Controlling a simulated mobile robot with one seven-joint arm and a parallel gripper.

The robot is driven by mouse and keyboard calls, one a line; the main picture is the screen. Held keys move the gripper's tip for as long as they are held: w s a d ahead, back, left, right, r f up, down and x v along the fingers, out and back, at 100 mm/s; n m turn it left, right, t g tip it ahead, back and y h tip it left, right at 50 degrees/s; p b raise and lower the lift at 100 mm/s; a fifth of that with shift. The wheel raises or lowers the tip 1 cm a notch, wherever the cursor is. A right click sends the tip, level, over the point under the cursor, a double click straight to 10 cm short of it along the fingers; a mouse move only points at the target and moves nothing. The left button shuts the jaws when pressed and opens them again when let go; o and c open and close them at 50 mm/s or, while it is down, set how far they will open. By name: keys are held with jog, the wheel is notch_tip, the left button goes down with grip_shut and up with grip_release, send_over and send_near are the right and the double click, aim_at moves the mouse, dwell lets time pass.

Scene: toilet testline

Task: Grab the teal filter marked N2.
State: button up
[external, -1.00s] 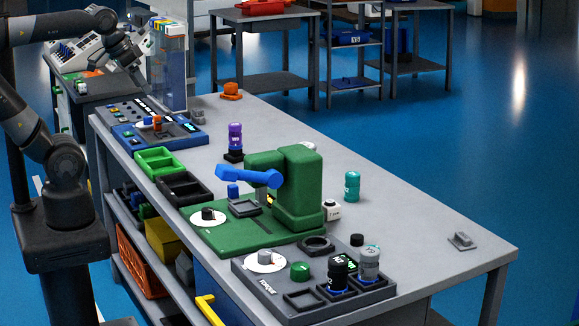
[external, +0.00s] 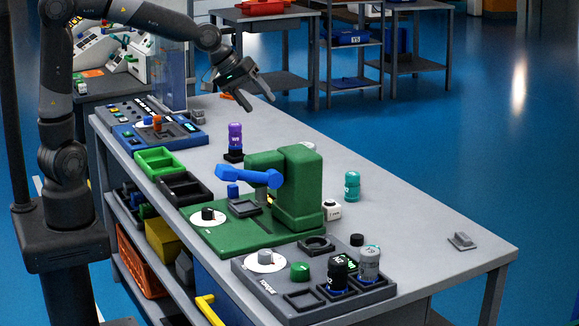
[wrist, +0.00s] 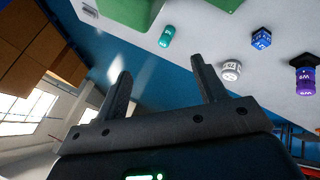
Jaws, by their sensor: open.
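The teal filter (external: 352,186) stands upright on the grey bench, right of the green machine. Its white marking is too small to read. It also shows in the wrist view as a small teal cylinder (wrist: 166,37), beyond my fingertips and apart from them. My gripper (external: 259,101) is open and empty. It is high over the far part of the bench, well behind and left of the teal filter. Its two spread fingers also show in the wrist view (wrist: 160,68), with nothing between them.
The green machine (external: 297,187) with a blue lever stands left of the teal filter. A purple filter (external: 235,137) stands farther back. A dark filter (external: 338,273) and a grey filter (external: 369,264) sit in a dark tray in front. The bench right of the teal filter is mostly clear.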

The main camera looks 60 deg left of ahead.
jog(key=w+d+f+n+h, duration=0.1)
jog(key=w+d, duration=0.1)
jog(key=w+d+f+n+h, duration=0.1)
jog(key=w+d+n, duration=0.1)
jog(key=w, duration=0.1)
jog(key=w+d+f+n+t+h, duration=0.1)
jog(key=w+d, duration=0.1)
jog(key=d, duration=0.1)
jog(key=shift+w+n+h, duration=0.3)
jog(key=shift+n, duration=0.1)
jog(key=w+r+n+t+h, duration=0.4)
jog(key=w+r+n, duration=0.3)
jog(key=w+n, duration=0.35)
jog(key=w+a+r+n+t+y, duration=0.1)
jog(key=w+a+r+n+t, duration=0.3)
jog(key=a+r+n, duration=0.3)
jog(key=n, duration=0.1)
send_near(353, 173)
jog(key=shift+w+d+f, duration=0.25)
jog(key=shift+w+d, duration=0.05)
jog(key=shift+w, duration=0.25)
jog(key=shift+w+d+f, duration=0.25)
jog(key=shift+w+d, duration=0.1)
jog(key=shift+w, duration=0.15)
jog(key=shift+w+d+f, duration=0.15)
jog(key=shift+w+d, duration=0.1)
jog(key=shift+w, duration=0.2)
jog(key=shift+x, duration=3.2)
jog(key=shift+d, duration=0.1)
jog(key=shift+c, duration=0.6)
